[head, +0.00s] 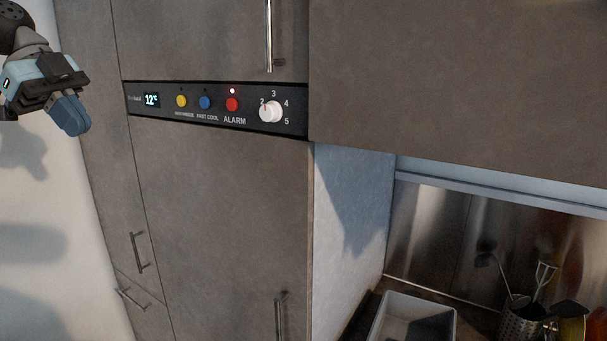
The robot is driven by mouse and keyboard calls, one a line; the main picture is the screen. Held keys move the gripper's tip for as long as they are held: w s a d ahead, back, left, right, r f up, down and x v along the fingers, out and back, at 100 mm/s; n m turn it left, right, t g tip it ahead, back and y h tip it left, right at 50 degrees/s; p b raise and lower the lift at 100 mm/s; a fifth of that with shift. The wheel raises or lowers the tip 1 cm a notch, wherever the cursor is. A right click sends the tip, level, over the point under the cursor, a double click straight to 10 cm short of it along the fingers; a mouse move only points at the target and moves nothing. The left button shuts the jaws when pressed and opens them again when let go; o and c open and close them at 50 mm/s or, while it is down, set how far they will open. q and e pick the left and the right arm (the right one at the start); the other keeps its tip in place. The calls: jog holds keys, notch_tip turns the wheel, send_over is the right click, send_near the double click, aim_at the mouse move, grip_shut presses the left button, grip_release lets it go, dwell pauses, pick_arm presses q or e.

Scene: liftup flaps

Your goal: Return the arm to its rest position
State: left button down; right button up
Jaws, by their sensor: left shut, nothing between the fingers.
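My left gripper (72,115) is at the upper left of the head view, with its blue fingers shut and empty. It hangs in front of the pale wall and the left edge of the cabinet, apart from the control panel (215,109). The panel has a lit display reading 12, a yellow button, a blue button, a red alarm button with a red light above it, and a white dial. My right gripper is not in view.
Tall grey-brown cabinet doors (220,200) with metal handles fill the middle, all shut. A wall cabinet (460,80) hangs at the upper right. Below it are a white basin (381,327) and a metal utensil holder (519,324). The space before the doors is clear.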

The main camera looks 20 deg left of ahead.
pick_arm(q)
jog(key=w+d+f+n+t+h, duration=0.1)
jog(key=w+f+t+h, duration=0.15)
jog(key=f, duration=1.05)
jog(key=w+f+n+t+h, duration=0.2)
jog(key=w+f+t, duration=0.15)
jog(key=f, duration=0.85)
jog(key=w+d+f+n+t+h, duration=0.15)
jog(key=f+t, duration=0.25)
jog(key=f, duration=0.9)
jog(key=s+d+f+n+t+y, duration=0.2)
jog(key=s+d+f+n+y, duration=0.15)
jog(key=f, duration=0.55)
jog(key=s+d+f+n+t+y, duration=0.2)
jog(key=s+d+f+n+y, duration=0.15)
jog(key=f, duration=0.55)
jog(key=s+d+f+n+g+y, duration=0.1)
jog(key=s+d+f+n+g, duration=0.1)
jog(key=s+d+f, duration=0.3)
jog(key=s+d+f+n+g+y, duration=0.2)
jog(key=s+d+f, duration=0.4)
jog(key=d, duration=0.5)
jog(key=shift+s+f+g, duration=0.25)
jog(key=shift+f+g, duration=0.05)
jog(key=shift+f, duration=0.5)
